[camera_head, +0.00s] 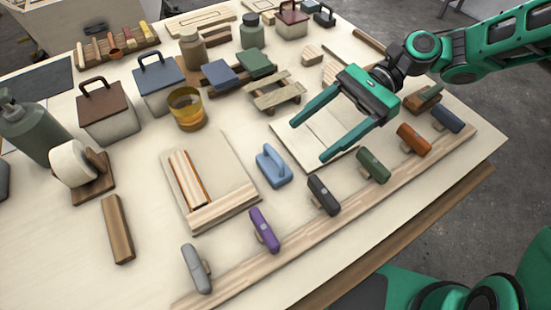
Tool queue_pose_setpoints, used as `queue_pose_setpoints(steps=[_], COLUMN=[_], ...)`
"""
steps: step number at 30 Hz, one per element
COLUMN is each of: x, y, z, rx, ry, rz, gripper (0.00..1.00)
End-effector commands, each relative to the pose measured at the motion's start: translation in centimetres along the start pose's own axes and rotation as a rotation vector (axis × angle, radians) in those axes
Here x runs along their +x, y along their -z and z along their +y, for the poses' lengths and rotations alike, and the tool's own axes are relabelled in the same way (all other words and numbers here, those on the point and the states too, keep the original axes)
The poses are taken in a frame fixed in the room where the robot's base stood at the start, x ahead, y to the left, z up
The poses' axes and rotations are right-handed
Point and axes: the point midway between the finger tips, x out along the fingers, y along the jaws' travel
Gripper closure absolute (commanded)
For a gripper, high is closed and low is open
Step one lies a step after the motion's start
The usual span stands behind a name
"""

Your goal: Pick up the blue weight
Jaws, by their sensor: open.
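A light blue block with a raised grip (272,167) stands near the middle of the table, between a pale board and the row of coloured handled pieces. A dark blue piece (447,118) sits at the far right end of that row. I cannot tell for certain which of the two is the blue weight. My gripper (308,140) is open and empty, with its two green fingers spread and pointing left. It is above a pale flat panel (295,150), right of the light blue block and apart from it.
Grey (196,268), purple (264,230), black (323,195), green (373,166) and orange (413,139) pieces line the wooden strip along the front edge. A board with a wooden roll (188,180) lies left. An amber cup (187,108) and lidded canisters stand behind.

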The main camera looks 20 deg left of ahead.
Motion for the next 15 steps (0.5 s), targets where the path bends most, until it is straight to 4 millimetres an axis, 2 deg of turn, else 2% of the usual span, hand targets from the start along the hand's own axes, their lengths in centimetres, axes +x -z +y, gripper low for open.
queue_pose_setpoints(steps=[4, 11, 15], x=[2.4, 4.0, 5.5], y=[-0.1, 0.0, 0.1], z=[0.0, 0.0, -0.1], rx=[-0.002, -0.003, -0.005], ry=[-0.004, -0.004, -0.006], rz=[0.0, 0.002, 0.001], gripper=[0.32, 0.32, 0.32])
